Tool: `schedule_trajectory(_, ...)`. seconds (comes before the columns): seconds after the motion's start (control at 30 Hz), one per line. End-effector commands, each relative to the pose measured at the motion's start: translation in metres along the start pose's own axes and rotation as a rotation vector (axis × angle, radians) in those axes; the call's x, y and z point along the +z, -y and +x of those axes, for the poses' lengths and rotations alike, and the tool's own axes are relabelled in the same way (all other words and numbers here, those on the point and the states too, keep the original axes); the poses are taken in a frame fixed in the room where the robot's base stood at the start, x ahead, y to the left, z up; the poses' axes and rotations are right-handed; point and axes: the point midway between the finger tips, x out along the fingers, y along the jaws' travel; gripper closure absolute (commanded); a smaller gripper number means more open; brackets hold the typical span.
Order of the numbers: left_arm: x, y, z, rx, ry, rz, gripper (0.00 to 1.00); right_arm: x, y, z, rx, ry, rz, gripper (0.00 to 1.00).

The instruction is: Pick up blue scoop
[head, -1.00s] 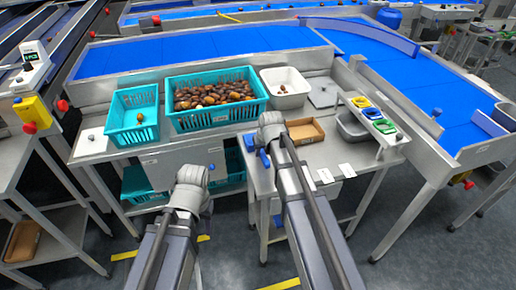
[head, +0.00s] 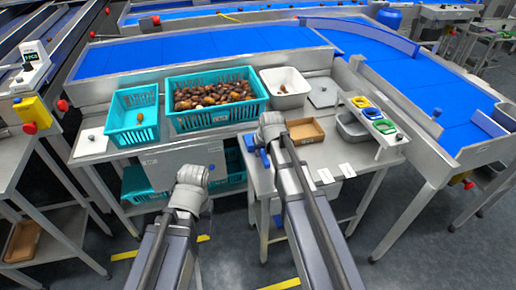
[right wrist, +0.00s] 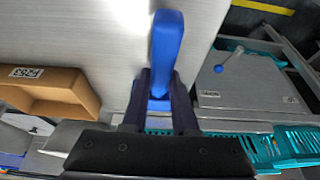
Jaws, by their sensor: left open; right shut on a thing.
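The blue scoop (right wrist: 167,45) is between the fingers of my right gripper (right wrist: 160,88) in the right wrist view, and the gripper is shut on it. In the head view, blue parts of the scoop (head: 264,158) show just left of my right wrist, above the small steel table (head: 290,178). My right wrist hides the rest. I cannot tell whether the scoop touches the table. My left gripper (head: 191,176) is open and apart from the scoop, in front of the grey cabinet; its fingers are mostly hidden by the wrist.
A teal crate of dates (head: 222,121), a smaller teal crate (head: 133,134) and a white bin (head: 291,101) stand behind. A brown tray (head: 305,131) and a grey tub (head: 350,130) are to the right. Blue conveyors (head: 200,50) run at the back.

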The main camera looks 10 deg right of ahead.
Motion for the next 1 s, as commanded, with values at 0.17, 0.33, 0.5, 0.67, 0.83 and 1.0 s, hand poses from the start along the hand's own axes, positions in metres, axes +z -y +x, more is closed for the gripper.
schedule_trajectory(0.17, 0.000, 0.000, 0.000, 0.000, 0.000, 0.000, 0.50, 0.000, 0.000, 0.000, 0.000, 0.000, 0.000, 1.00)
schedule_trajectory(0.33, 0.000, 0.000, -0.001, 0.000, 0.000, 0.000, 0.50, -0.001, 0.000, -0.001, 0.000, 0.000, 0.000, 1.00)
schedule_trajectory(0.5, 0.001, 0.001, -0.009, 0.000, 0.000, 0.000, 0.50, -0.004, 0.000, -0.008, 0.000, 0.000, 0.000, 1.00)
schedule_trajectory(0.67, 0.002, 0.002, -0.025, 0.000, 0.000, 0.000, 0.50, -0.010, 0.000, -0.023, 0.000, 0.000, 0.000, 1.00)
schedule_trajectory(0.83, 0.003, 0.005, -0.050, 0.000, 0.000, -0.001, 0.50, -0.019, 0.000, -0.047, 0.000, 0.000, 0.000, 1.00)
schedule_trajectory(1.0, 0.004, 0.007, -0.077, 0.000, 0.000, -0.001, 0.50, -0.030, 0.000, -0.072, 0.000, 0.000, 0.000, 1.00)
